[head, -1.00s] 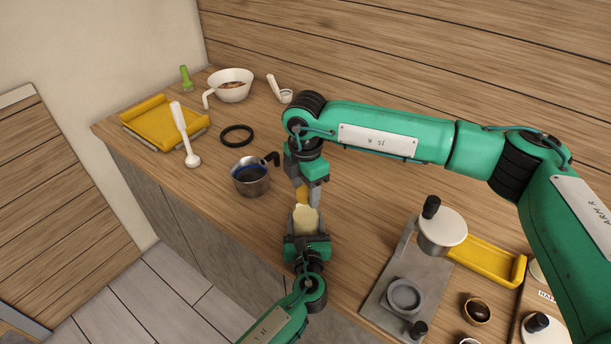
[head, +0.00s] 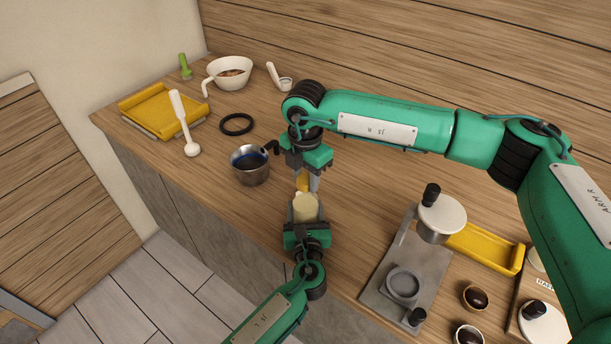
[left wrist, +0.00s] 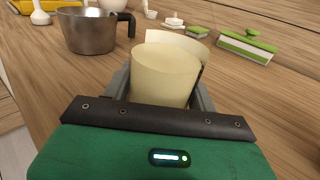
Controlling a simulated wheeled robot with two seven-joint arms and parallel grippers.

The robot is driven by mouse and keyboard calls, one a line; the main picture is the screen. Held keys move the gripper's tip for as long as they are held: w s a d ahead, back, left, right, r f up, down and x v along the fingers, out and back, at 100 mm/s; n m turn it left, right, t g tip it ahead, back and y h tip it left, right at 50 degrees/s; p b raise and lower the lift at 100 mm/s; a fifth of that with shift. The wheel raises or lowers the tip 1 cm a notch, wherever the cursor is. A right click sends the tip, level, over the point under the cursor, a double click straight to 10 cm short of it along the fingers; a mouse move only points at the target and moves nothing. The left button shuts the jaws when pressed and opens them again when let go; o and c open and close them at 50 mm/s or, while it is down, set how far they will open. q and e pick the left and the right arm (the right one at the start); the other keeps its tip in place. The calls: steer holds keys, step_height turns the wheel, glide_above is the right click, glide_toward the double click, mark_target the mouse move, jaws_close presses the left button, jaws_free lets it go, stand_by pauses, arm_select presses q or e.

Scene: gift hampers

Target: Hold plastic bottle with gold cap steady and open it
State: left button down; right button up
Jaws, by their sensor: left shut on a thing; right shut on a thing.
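The pale yellow plastic bottle (head: 305,209) is between the fingers of my left gripper (head: 305,217), near the front edge of the counter. It also shows in the left wrist view (left wrist: 163,75), with a finger on each side. My left gripper is shut on it. The gold cap (head: 301,183) shows just above the bottle in the head view. My right gripper (head: 308,182) comes down from above and is shut on the cap, one finger partly hiding it. Whether the cap is still seated on the bottle cannot be told. The cap does not show clearly in the left wrist view.
A steel pitcher (head: 250,171) stands close on the left. Behind it are a black ring (head: 236,124), a white tool (head: 184,125), a yellow tray (head: 163,118) and a white bowl (head: 230,82). A grey stand (head: 382,292) is on the right.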

arm_select(q)
steer(key=shift+f, duration=0.1)
arm_select(e)
steer(key=n, duration=1.4)
steer(key=shift+a, duration=0.1)
steer(key=n, duration=1.4)
steer(key=shift+r, duration=0.1)
steer(key=n, duration=2.3)
steer(key=shift+r, duration=0.1)
steer(key=shift+r, duration=0.1)
